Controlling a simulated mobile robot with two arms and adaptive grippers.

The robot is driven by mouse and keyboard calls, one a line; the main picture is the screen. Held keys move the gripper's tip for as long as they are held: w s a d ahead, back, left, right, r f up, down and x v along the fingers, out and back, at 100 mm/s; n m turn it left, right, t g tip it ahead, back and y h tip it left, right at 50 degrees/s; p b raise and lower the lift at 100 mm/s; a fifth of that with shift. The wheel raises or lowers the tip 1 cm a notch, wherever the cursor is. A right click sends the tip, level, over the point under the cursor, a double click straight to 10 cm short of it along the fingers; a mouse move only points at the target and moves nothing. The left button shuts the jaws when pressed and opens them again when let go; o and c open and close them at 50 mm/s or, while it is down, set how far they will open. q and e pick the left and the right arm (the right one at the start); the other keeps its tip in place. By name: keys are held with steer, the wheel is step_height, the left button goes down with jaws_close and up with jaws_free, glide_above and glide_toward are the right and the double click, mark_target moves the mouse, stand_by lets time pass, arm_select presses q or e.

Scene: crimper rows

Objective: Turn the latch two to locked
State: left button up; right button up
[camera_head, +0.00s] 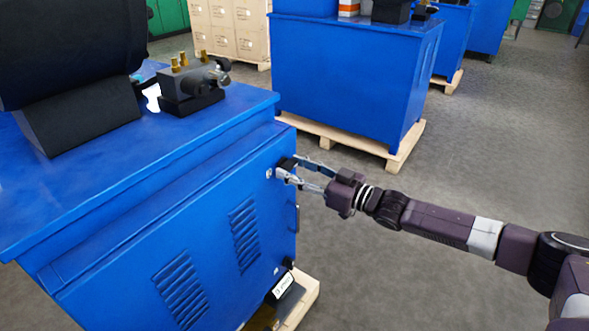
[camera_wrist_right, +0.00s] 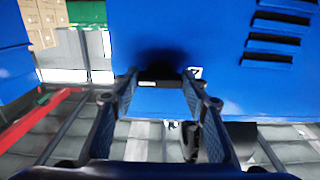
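A small dark latch (camera_head: 288,163) sits near the upper right corner of the blue cabinet's louvred front panel (camera_head: 190,240), with a small white label (camera_head: 269,173) beside it. My right gripper (camera_head: 293,168) reaches it from the right, fingers apart. In the right wrist view the two fingertips of my right gripper (camera_wrist_right: 160,80) stand either side of the dark latch (camera_wrist_right: 160,84). Contact cannot be told, and the latch is partly hidden and in shadow. A second dark fitting (camera_head: 288,263) shows near the panel's lower right. The latch numbers cannot be read. My left gripper is not in view.
The cabinet top (camera_head: 80,185) carries a grey block with brass fittings (camera_head: 190,83) and a large black machine (camera_head: 75,60). A wooden pallet (camera_head: 300,305) lies under the cabinet. Another blue cabinet (camera_head: 340,80) stands behind. Grey floor (camera_head: 480,140) is clear at right.

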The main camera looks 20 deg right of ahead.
steer(key=c, duration=0.6)
